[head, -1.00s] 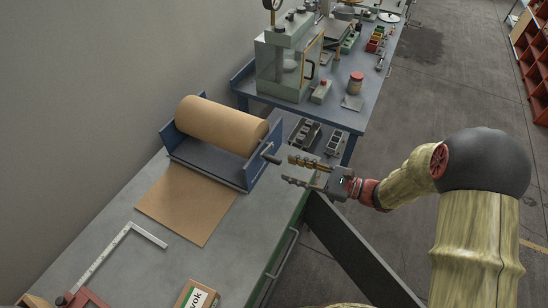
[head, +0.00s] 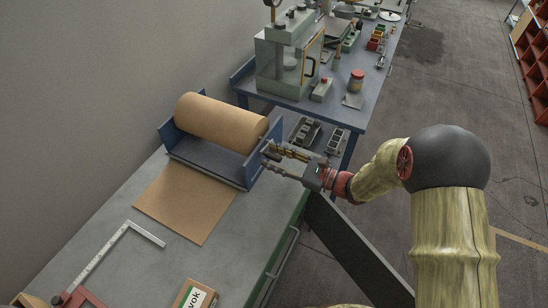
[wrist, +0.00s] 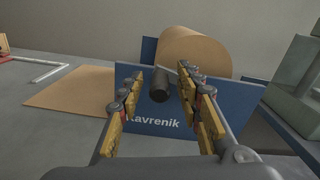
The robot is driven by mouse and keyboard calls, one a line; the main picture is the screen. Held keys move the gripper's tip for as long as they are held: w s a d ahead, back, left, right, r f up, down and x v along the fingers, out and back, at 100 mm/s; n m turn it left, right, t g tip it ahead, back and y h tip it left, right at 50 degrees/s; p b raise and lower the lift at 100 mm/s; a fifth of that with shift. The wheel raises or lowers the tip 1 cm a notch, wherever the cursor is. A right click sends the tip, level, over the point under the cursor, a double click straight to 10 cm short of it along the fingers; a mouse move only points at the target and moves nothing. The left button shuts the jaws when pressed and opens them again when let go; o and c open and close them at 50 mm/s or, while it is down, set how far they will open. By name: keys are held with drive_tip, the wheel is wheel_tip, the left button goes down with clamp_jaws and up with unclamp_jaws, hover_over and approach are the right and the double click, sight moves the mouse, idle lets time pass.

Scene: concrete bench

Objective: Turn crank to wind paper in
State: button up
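The paper roll (head: 220,122) of brown paper sits in a blue holder (head: 255,168) on the bench, and also shows in the wrist view (wrist: 197,52). A paper sheet (head: 187,203) lies flat in front of it. The dark crank handle (wrist: 159,85) sticks out from the holder's right side plate, marked "Kavrenik" (wrist: 155,123). My gripper (head: 266,157) is open at that side plate. In the wrist view the handle lies between the fingertips, nearer the right finger; contact cannot be told. In the head view the fingers mostly hide the crank.
A steel square (head: 115,252) and a labelled box (head: 195,296) lie on the near bench (head: 120,215). Behind stands a second bench (head: 350,115) with a glass-fronted machine (head: 290,60) and small items. The floor to the right is open.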

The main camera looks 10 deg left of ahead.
drive_tip(key=shift+c, duration=0.5)
drive_tip(key=c, duration=0.8)
clamp_jaws()
